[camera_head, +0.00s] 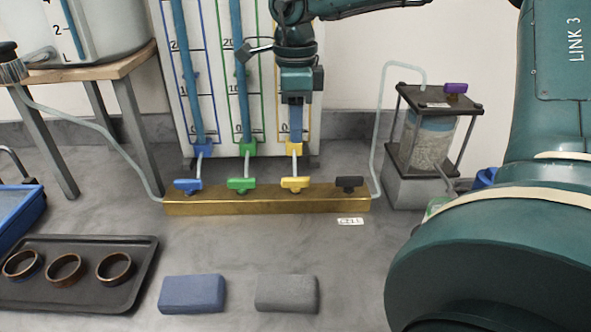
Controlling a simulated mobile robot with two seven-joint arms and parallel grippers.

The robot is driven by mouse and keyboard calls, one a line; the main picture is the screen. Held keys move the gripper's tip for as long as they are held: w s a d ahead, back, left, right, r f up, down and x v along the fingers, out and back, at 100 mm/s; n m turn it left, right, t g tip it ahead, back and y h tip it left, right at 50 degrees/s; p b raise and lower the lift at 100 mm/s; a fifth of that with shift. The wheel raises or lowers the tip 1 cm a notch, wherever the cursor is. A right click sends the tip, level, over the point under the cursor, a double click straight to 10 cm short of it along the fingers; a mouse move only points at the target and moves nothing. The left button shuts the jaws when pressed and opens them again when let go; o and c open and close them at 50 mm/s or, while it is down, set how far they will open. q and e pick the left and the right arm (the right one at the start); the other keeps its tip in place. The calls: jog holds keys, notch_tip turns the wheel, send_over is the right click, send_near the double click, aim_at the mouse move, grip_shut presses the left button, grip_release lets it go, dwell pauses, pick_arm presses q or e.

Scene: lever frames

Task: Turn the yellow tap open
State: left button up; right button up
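The yellow tap (295,184) sits on top of a brass bar (225,203) on the grey floor or bench. Its handle lies along the bar, like the handles beside it. A short pale tube rises behind it to a yellow fitting under the yellow-marked column. My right gripper (298,86) hangs in front of that column, above and apart from the yellow tap, and hides the column's upper part. Its fingers are hard to make out, so I cannot tell whether it is open or shut. My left gripper is not in view.
Blue (187,185), green (241,184) and black (349,184) taps share the bar. A caged jar (428,135) stands to the right. In front lie a tray (60,298) with three rings, a blue block (192,294) and a grey block (287,293). My arm fills the right side.

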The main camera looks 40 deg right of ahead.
aim_at(296, 179)
notch_tip(296, 179, down, 12)
jog(key=shift+r, duration=0.25)
grip_shut()
dwell(0.4)
